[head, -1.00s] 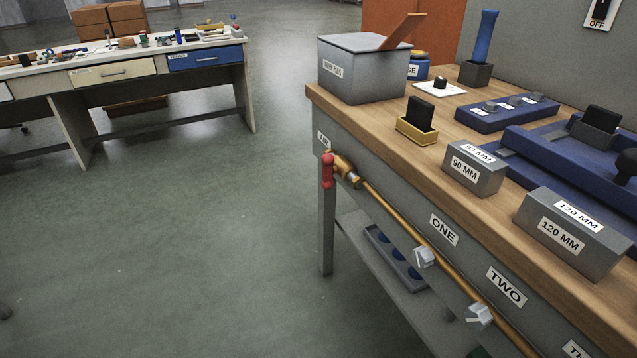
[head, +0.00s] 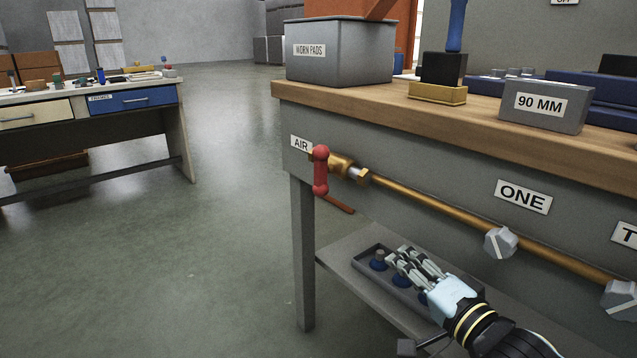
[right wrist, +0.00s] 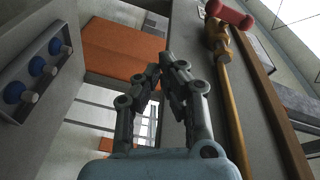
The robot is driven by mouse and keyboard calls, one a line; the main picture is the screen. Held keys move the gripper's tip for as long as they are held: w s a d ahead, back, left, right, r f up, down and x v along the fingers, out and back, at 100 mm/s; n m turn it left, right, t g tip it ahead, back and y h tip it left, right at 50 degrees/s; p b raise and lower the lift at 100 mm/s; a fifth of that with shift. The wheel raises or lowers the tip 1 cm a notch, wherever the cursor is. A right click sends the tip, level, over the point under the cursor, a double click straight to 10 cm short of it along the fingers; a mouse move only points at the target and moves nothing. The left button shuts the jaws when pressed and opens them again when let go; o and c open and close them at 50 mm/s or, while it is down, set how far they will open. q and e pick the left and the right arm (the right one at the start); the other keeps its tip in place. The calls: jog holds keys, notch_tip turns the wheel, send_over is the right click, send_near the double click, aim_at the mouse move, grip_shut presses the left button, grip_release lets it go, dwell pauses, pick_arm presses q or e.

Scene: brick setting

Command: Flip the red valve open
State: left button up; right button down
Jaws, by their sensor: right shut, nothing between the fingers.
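The red valve handle (head: 320,170) sits at the left end of the brass air pipe (head: 430,205), beside the AIR label on the bench front. It hangs upright, across the line of the pipe. In the right wrist view the red handle (right wrist: 230,13) is at the top, right of the fingers. My right gripper (head: 396,258) is shut and empty, below and right of the handle and apart from it. It also shows in the right wrist view (right wrist: 163,76). My left gripper is not in view.
Below the pipe, a lower shelf (head: 345,262) holds a dark tray (head: 362,262) with blue-based pieces, partly behind my right gripper. Grey pipe fittings (head: 500,243) stick out under the ONE label. A grey WORN PADS box (head: 350,70) stands on the bench top. The floor left of the bench is clear.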

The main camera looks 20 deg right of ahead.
aim_at(325, 157)
pick_arm(q)
jog(key=b, duration=0.3)
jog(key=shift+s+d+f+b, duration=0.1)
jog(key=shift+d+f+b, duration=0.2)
jog(key=shift+b, duration=0.05)
pick_arm(e)
jog(key=a+r+m+t+y, duration=0.1)
jog(key=a+r+t+y, duration=0.2)
jog(key=r+y, duration=0.2)
notch_tip(325, 157, up, 3)
jog(key=shift+w+a+f+m+t+y, duration=0.1)
jog(key=shift+w+a+m+t+y, duration=0.1)
jog(key=shift+w+m+t+y, duration=0.15)
jog(key=b+x, duration=0.2)
jog(key=x, duration=1.1)
jog(key=shift+w+f+b, duration=0.1)
jog(key=shift+f+b, duration=0.1)
jog(key=shift+b, duration=0.15)
jog(key=shift+w+a+r, duration=0.15)
jog(key=shift+w+r, duration=0.1)
jog(key=shift+w, duration=0.15)
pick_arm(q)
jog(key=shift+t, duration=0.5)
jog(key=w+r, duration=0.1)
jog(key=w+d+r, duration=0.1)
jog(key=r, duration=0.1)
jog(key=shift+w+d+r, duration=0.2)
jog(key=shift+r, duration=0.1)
pick_arm(e)
jog(key=shift+r, duration=0.1)
